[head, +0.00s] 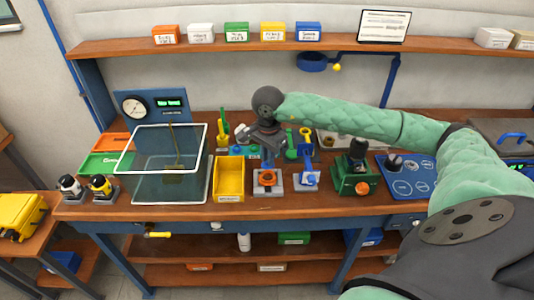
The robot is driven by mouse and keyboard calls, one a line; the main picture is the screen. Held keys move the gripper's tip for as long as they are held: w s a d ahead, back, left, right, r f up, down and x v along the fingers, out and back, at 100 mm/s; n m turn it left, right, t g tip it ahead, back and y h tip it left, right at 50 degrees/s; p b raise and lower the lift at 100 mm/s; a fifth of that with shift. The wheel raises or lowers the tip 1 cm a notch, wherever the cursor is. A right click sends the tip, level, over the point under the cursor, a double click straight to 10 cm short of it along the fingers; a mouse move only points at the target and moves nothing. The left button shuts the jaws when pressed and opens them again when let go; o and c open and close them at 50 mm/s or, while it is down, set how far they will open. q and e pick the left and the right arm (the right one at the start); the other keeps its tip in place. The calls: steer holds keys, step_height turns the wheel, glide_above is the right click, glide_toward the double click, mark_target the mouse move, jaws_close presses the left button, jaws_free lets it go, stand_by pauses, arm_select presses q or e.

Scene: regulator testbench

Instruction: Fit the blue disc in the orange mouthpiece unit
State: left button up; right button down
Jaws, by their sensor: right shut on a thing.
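An orange mouthpiece unit (267,178) stands on a small grey stand near the bench's front edge. My right gripper (272,152) is above and just behind it, pointing down, apart from its base. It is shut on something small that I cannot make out. I cannot tell whether that is the blue disc. A blue unit (306,178) stands on a similar grey stand to the right. My left gripper is not in view.
A yellow bin (230,178) stands close left of the orange unit, with a clear water tank (170,185) beyond. A green device (355,175) and a blue panel (408,174) stand at right. Several tall green, yellow and blue parts crowd behind the stands.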

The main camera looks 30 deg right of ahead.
steer(key=shift+f, duration=2)
arm_select(q)
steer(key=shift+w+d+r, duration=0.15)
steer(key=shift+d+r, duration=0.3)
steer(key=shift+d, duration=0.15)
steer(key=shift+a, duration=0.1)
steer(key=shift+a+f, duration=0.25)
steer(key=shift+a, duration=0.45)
steer(key=shift+b, duration=0.3)
arm_select(e)
steer(key=shift+r+m, duration=0.1)
steer(key=shift+m, duration=0.2)
